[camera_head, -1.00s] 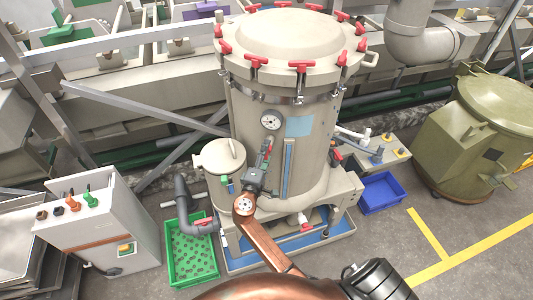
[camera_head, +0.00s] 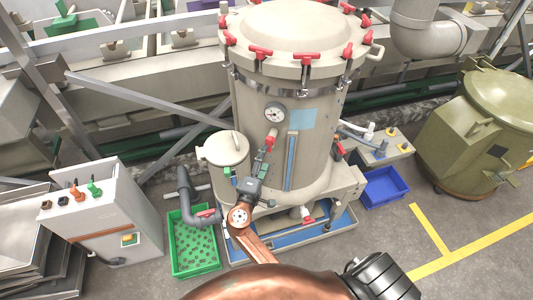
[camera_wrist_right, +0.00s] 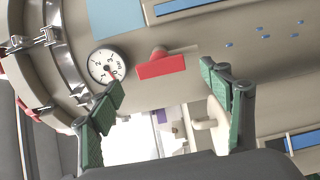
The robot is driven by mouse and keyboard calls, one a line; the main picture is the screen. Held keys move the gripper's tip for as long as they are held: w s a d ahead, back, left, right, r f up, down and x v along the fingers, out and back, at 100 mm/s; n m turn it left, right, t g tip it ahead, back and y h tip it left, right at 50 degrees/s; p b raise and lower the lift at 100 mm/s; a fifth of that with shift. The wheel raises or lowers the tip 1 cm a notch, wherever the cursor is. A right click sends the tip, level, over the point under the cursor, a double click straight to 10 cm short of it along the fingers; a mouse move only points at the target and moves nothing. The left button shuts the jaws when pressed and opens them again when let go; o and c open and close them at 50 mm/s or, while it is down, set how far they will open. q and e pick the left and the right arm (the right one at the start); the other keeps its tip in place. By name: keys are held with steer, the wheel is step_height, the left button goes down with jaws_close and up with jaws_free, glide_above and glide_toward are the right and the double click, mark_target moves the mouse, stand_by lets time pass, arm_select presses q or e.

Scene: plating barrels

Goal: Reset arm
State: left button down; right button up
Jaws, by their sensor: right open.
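The tall beige filter tank (camera_head: 320,150) stands in the middle of the head view, with a round pressure gauge (camera_head: 275,114) on its front. A red valve handle (camera_head: 271,140) sits just below the gauge. My right gripper (camera_head: 262,165) is in front of the tank, just below this handle. In the right wrist view, the open green-padded fingers (camera_wrist_right: 163,95) are spread wide with nothing held between them. The red handle (camera_wrist_right: 161,65) shows beyond the tips, apart from them, beside the gauge (camera_wrist_right: 107,65). My left gripper is not in view.
A small lidded pot (camera_head: 222,150) and grey pipe stand left of my right gripper. A green crate (camera_head: 176,268) and a control cabinet (camera_head: 125,215) are at lower left. A blue bin (camera_head: 385,188) and olive barrel machine (camera_head: 480,140) are right. Floor at lower right is clear.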

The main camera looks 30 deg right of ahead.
steer(key=shift+s, duration=0.1)
stand_by(0.4)
steer(key=s+a+f+n+g+y+b, duration=0.15)
steer(key=f+y, duration=0.25)
steer(key=f, duration=1.4)
steer(key=s+f+n+g+y, duration=0.1)
steer(key=s+f+g+y, duration=0.15)
steer(key=f, duration=1.55)
steer(key=s+f+m+g+y+b, duration=0.1)
steer(key=s+f+y, duration=0.1)
steer(key=s+f, duration=0.65)
steer(key=s+f+m+g+y, duration=0.1)
steer(key=s+f+g+y, duration=0.1)
steer(key=s+f, duration=0.65)
steer(key=s+f+m+g+y, duration=0.1)
steer(key=s+f+m, duration=0.1)
steer(key=s+f, duration=0.4)
steer(key=s+d+f+m+g+b, duration=0.1)
steer(key=s+f+m, duration=0.2)
steer(key=s+f, duration=0.4)
steer(key=s+d+f+m+g+y+b, duration=0.1)
steer(key=s+f, duration=0.5)
steer(key=s, duration=1.2)
steer(key=shift+s+d+f+m+g+y, duration=0.3)
steer(key=shift+m+g, duration=0.2)
steer(key=shift+m, duration=0.25)
